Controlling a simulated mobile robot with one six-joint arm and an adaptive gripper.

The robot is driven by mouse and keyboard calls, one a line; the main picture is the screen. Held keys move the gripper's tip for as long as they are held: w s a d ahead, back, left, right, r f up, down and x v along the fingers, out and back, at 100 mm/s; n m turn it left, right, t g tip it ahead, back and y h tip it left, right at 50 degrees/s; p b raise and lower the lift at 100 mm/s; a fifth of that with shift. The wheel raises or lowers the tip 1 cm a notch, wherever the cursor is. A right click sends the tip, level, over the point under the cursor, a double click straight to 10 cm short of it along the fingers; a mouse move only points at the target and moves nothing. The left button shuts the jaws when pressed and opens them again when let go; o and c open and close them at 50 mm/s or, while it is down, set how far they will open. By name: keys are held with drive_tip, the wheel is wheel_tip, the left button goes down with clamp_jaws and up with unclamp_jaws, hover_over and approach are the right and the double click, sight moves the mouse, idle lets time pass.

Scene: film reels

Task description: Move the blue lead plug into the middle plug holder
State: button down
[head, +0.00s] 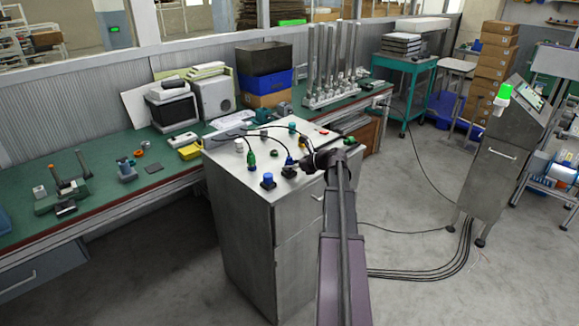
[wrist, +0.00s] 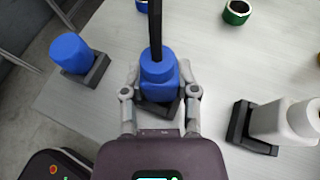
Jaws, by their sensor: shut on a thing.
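My gripper (wrist: 158,74) is shut on a blue plug (wrist: 158,88) with a thick black lead rising from its top. A dark holder (wrist: 172,107) shows below the plug; I cannot tell if the plug sits fully in it. To the left in the wrist view, another blue plug (wrist: 70,48) stands in a dark holder (wrist: 98,70). To the right, a pale grey plug (wrist: 283,121) is in a third dark holder (wrist: 238,128).
The grey metal cabinet (head: 237,215) carries several plugs and black leads. A green plug (head: 250,159) stands left of my gripper, and a green ring-shaped socket (wrist: 236,12) shows in the wrist view. A cluttered green workbench (head: 110,195) runs behind the cabinet.

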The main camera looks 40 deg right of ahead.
drive_tip(key=shift+f, duration=0.1)
drive_tip(key=c, duration=0.7)
unclamp_jaws()
drive_tip(key=shift+o, duration=0.2)
drive_tip(key=p+v, duration=0.4)
drive_tip(key=v, duration=0.7)
idle(1.2)
